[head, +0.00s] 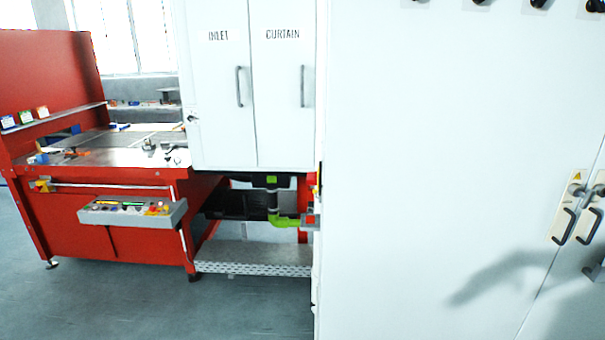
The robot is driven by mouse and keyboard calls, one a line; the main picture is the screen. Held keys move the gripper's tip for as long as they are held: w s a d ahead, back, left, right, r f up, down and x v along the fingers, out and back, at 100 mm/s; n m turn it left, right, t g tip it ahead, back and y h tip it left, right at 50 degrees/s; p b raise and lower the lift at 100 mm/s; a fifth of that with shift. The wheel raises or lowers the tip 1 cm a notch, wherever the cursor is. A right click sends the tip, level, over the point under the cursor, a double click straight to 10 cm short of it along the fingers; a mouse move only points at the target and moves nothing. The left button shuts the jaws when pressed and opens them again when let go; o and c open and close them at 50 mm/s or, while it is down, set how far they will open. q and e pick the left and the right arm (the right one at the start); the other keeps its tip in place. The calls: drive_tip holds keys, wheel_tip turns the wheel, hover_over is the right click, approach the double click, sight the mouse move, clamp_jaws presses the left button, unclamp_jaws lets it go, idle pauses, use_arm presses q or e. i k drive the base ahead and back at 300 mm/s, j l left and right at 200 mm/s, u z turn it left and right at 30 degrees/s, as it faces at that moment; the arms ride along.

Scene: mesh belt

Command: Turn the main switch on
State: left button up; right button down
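No part in view is clearly labelled as the main switch. A tall white cabinet (430,150) fills the right half of the head view. Near its right side are two cream plates with black loop handles, a left one (563,226) and a right one (590,226). A yellow warning triangle (577,176) is on the left plate. Black knobs (538,3) are cut off by the top edge. Neither gripper is clearly visible. A shadow like an arm falls on the cabinet, left of the handles. A small grey part at the right edge is too cut off to identify.
A white double-door cupboard (245,130) labelled INLET and CURTAIN stands left of the cabinet. A red workbench (110,225) with a grey button panel (110,213) is at the left. A perforated step (255,270) lies below the cupboard. The floor at the lower left is clear.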

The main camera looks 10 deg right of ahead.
sight(312, 176)
drive_tip(key=i+j+z, duration=0.15)
drive_tip(key=j+z, duration=0.15)
drive_tip(key=j, duration=0.15)
drive_tip(key=i+j+z, duration=0.1)
drive_tip(key=j+z, duration=0.15)
drive_tip(key=j, duration=0.2)
drive_tip(key=j+z, duration=0.3)
drive_tip(key=j, duration=0.2)
drive_tip(key=i+j+z, duration=0.2)
drive_tip(key=i+j, duration=1.15)
